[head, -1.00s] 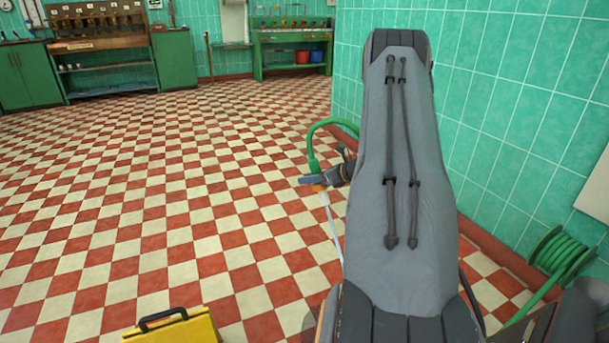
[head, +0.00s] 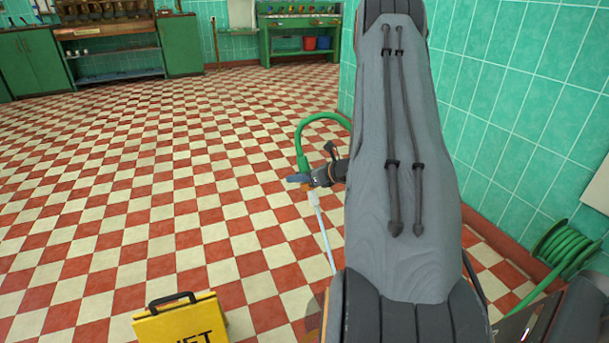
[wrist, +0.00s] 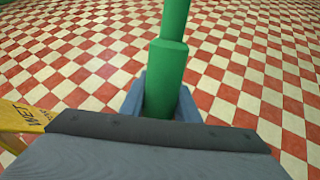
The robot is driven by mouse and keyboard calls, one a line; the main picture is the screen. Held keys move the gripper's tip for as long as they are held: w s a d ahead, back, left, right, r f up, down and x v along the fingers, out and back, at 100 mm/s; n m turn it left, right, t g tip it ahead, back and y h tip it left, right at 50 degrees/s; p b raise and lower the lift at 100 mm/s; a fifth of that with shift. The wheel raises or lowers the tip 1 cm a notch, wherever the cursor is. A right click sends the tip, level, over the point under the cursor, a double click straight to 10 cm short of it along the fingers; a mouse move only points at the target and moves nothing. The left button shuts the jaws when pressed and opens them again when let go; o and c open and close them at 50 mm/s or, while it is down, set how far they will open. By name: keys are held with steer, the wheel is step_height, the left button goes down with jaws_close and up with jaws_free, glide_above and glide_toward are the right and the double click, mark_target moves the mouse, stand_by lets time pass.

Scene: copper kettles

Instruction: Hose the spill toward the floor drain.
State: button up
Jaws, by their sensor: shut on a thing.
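My gripper (head: 301,179) is held out over the floor, left of my arm in the head view. It is shut on the green hose (head: 322,117), which rises from it and loops to the right behind my arm. In the wrist view the thick green hose end stands between the two blue-grey fingers (wrist: 159,98). A thin pale blue stream (head: 322,240) runs from below the gripper down to the right toward the floor. I cannot make out a spill or a floor drain; my arm hides part of the floor.
A yellow wet-floor sign (head: 182,325) stands close in front, left of my arm. A green hose reel (head: 563,248) is by the tiled wall (head: 520,110) at right. Green cabinets (head: 180,45) and a green bench (head: 272,40) line the back. The checkered floor at left is clear.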

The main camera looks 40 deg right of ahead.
steer(key=a, duration=1.5)
steer(key=shift+s+p, duration=1.15)
steer(key=shift+s, duration=4.25)
steer(key=d, duration=2.3)
steer(key=shift+s+d, duration=0.2)
steer(key=shift+s, duration=0.05)
